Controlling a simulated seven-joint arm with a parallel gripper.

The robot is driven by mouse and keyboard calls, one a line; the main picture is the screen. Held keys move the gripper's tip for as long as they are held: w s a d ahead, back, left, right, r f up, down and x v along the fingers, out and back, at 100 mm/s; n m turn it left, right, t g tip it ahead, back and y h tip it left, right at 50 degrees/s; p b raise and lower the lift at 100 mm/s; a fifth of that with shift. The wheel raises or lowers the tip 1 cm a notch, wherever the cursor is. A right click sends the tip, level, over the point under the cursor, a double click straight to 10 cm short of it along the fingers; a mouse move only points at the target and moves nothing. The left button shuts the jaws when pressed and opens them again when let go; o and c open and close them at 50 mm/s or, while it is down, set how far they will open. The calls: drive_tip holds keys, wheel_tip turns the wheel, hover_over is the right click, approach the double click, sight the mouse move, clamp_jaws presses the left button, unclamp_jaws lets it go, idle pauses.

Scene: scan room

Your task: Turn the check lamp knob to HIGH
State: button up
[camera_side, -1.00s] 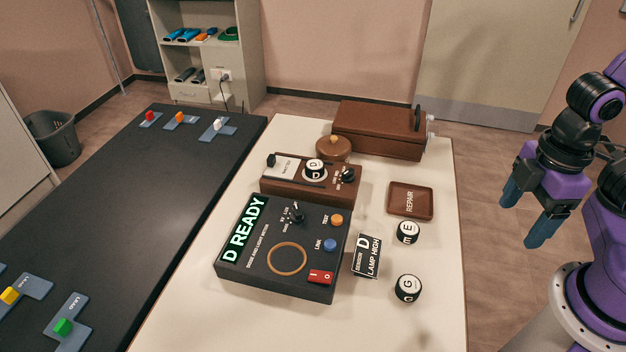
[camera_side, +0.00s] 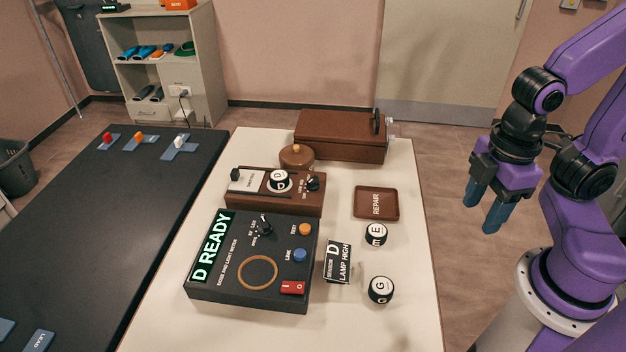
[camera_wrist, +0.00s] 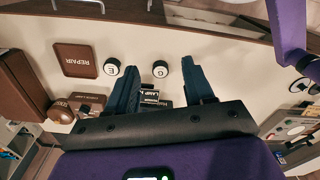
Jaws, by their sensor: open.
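The knob's printed labels are too small to read in the side view. A black card reading D LAMP HIGH (camera_side: 338,262) lies to the front right of it. My gripper (camera_side: 480,210) is open and empty, off the table's right side and well apart from the knob. In the wrist view its two blue fingers (camera_wrist: 160,66) stand wide apart, partly hiding the card.
A dark meter box (camera_side: 230,284) showing D READY, with its own knob (camera_side: 265,226), stands in front of the brown box. Balls E (camera_side: 376,235) and G (camera_side: 381,290) and a REPAIR tray (camera_side: 376,190) are at the right. A brown case (camera_side: 340,133) stands behind.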

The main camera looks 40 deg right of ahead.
drive_tip(key=w+a, duration=0.2)
drive_tip(key=w, duration=0.1)
drive_tip(key=w+a+r+n, duration=0.1)
drive_tip(key=w, duration=0.2)
drive_tip(key=w+a+r+n, duration=0.1)
drive_tip(key=w+a, duration=0.1)
drive_tip(key=w, duration=0.2)
drive_tip(key=shift+w+a+r, duration=0.1)
drive_tip(key=shift+a+r, duration=0.05)
drive_tip(key=shift+a, duration=0.15)
drive_tip(key=shift+c, duration=0.2)
drive_tip(key=n, duration=0.6)
hover_over(315, 177)
drive_tip(key=f, duration=0.1)
wheel_tip(315, 177, down, 17)
drive_tip(key=shift+f, duration=0.15)
clamp_jaws()
